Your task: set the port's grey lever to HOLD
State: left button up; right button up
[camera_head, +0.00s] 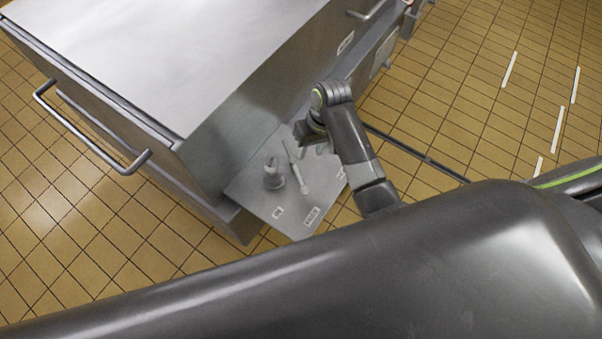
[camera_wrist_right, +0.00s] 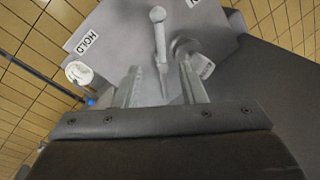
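The grey lever (camera_head: 303,187) is a pale rod with a rounded end on a flat grey plate (camera_head: 246,188) that sticks out from the vat's side. In the right wrist view the lever (camera_wrist_right: 159,38) stands near the middle, its rounded end away from me and its thin end towards my fingers. The HOLD label (camera_wrist_right: 86,45) lies on the plate left of the lever, upside down. My right gripper (camera_wrist_right: 160,88) is open, its fingers either side of the thin end; I cannot tell whether they touch it. In the head view my right gripper (camera_head: 312,138) is over the plate's far part. My left gripper is not in view.
A white round part (camera_wrist_right: 78,72) lies near the plate's edge. The steel vat (camera_head: 190,50) with a bar handle (camera_head: 95,145) fills the upper left.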

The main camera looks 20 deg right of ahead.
aim_at(301, 178)
jog(key=a+f, duration=0.1)
jog(key=f, duration=0.7)
jog(key=a+f+b, duration=0.1)
jog(key=f, duration=0.4)
jog(key=shift+s+a, duration=0.1)
jog(key=shift+a, duration=0.2)
grip_shut()
